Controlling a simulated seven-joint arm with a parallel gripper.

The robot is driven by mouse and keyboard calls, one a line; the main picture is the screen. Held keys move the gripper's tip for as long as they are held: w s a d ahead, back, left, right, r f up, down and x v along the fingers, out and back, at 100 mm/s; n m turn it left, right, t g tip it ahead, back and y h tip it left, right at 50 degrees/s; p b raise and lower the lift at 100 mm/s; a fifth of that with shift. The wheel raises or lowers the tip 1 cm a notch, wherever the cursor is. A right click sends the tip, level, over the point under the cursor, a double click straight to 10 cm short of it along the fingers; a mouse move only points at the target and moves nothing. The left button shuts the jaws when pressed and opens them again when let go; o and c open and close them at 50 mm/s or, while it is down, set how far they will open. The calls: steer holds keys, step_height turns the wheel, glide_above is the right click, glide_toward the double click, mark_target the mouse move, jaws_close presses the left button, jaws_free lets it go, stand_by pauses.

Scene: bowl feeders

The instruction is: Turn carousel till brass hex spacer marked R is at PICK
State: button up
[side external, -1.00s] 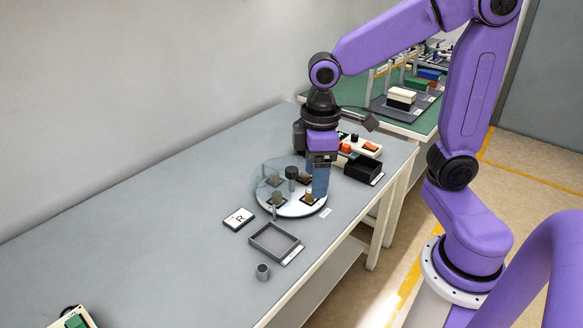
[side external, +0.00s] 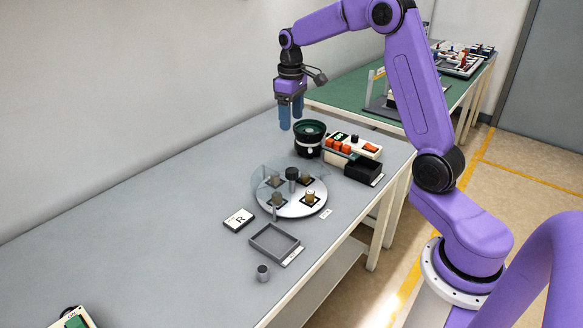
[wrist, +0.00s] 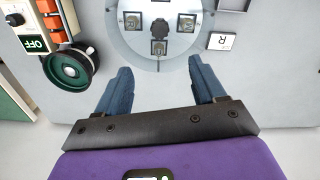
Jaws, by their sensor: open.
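The carousel (side external: 268,205) is a pale round disc with a dark central knob (side external: 292,174) and several dark square pads bearing small parts. A brass-coloured spacer (side external: 311,196) stands on the front-right pad, nearest a small white label (side external: 326,213) on the table. A clear cover seems to stand over the disc's left part. My gripper (side external: 291,120) is open and empty, raised behind the carousel. In the wrist view the disc (wrist: 160,61) lies beyond my spread fingers (wrist: 159,68), partly cut off by the top edge.
A card marked R (side external: 239,220) lies left of the carousel. A grey tray (side external: 256,244) and small grey cup (side external: 263,272) are in front. A black bowl feeder (side external: 310,147), a box with orange buttons (side external: 336,157) and a black bin (side external: 363,170) stand behind.

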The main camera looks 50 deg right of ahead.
mark_target(292, 170)
step_height(292, 170, down, 17)
steer(key=shift+f, duration=0.15)
stand_by(0.5)
jaws_close()
